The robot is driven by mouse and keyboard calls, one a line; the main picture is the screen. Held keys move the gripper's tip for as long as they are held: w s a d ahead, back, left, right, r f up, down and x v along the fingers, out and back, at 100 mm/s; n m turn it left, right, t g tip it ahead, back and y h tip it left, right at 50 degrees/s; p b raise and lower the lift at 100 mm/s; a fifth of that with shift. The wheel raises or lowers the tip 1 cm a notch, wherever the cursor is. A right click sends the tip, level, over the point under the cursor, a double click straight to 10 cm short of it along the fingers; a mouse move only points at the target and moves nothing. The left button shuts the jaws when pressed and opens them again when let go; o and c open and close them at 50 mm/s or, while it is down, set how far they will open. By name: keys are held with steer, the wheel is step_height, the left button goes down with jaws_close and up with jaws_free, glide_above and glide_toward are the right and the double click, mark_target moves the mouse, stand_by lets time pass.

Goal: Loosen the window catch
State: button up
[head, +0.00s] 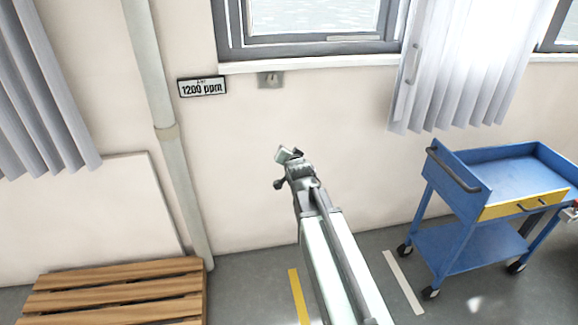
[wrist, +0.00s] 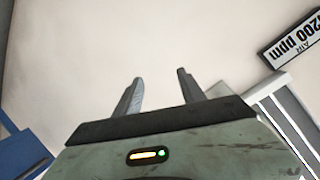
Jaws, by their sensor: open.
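The window (head: 310,46) has a grey frame and stands at the top of the head view. A small grey metal fitting (head: 270,80) sits on the wall just under its sill. A slim grey handle (head: 412,64) shows at the window's right side, by the curtain. I cannot tell for sure which of these is the catch. My gripper (head: 289,155) is below the small fitting, apart from it. In the wrist view my gripper (wrist: 157,74) has its two fingers apart, with only bare wall between them.
An air sign (head: 202,87) reading 1200 ppm hangs left of the fitting and shows in the wrist view (wrist: 293,40). A pipe (head: 170,120) runs down the wall. A blue cart (head: 470,240) stands right, a wooden pallet (head: 115,292) lower left. Curtains (head: 465,60) hang right.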

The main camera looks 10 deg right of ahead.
steer(key=shift+s+f, duration=0.55)
steer(key=shift+s, duration=0.05)
